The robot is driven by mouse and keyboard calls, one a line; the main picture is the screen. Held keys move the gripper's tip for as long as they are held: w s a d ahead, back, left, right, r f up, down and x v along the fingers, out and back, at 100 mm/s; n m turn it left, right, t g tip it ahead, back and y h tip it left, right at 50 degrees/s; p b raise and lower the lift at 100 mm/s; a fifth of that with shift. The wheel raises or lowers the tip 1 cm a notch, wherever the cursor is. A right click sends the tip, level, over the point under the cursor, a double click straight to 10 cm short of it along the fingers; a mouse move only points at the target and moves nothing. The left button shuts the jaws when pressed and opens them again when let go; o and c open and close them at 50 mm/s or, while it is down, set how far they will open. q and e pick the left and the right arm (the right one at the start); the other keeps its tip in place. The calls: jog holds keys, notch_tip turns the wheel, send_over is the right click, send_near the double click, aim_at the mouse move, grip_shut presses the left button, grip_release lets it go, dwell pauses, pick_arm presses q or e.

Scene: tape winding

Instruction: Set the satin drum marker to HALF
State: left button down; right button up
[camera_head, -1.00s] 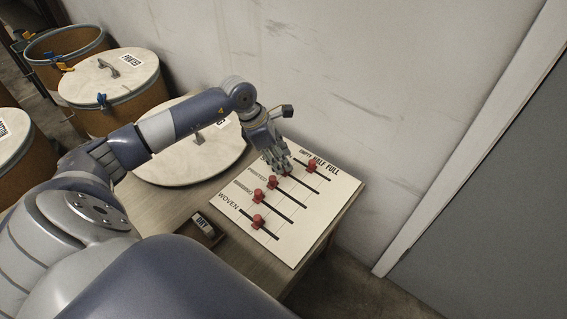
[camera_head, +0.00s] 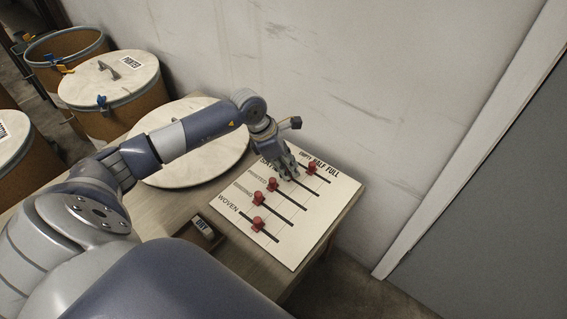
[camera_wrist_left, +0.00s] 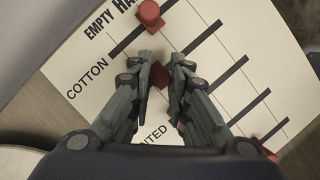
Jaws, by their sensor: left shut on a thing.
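The white board (camera_head: 310,225) lies on the table with rows of dark slots and red markers. Its columns read EMPTY, HALF and FULL. My left gripper (camera_head: 291,176) is over the satin row, between the cotton marker (camera_head: 312,168) and the printed marker (camera_head: 272,184). In the left wrist view my left gripper (camera_wrist_left: 160,78) is shut on the red satin marker (camera_wrist_left: 159,75), which shows between the fingers. The fingers partly cover the SATIN label and slot, so I cannot tell the marker's exact column. My right gripper is not in view.
Lower red markers (camera_head: 257,223) stand in the other slots. A small DRY block (camera_head: 203,225) lies left of the board. A large pale round lid (camera_head: 195,165) is behind my left arm. Drums (camera_head: 120,90) stand at the back left; the wall is beyond the board.

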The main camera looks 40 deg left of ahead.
pick_arm(q)
jog(key=d, duration=0.3)
jog(key=shift+s+d, duration=0.15)
jog(key=shift+d, duration=0.2)
jog(key=c, duration=1.5)
grip_release()
jog(key=v, duration=1.2)
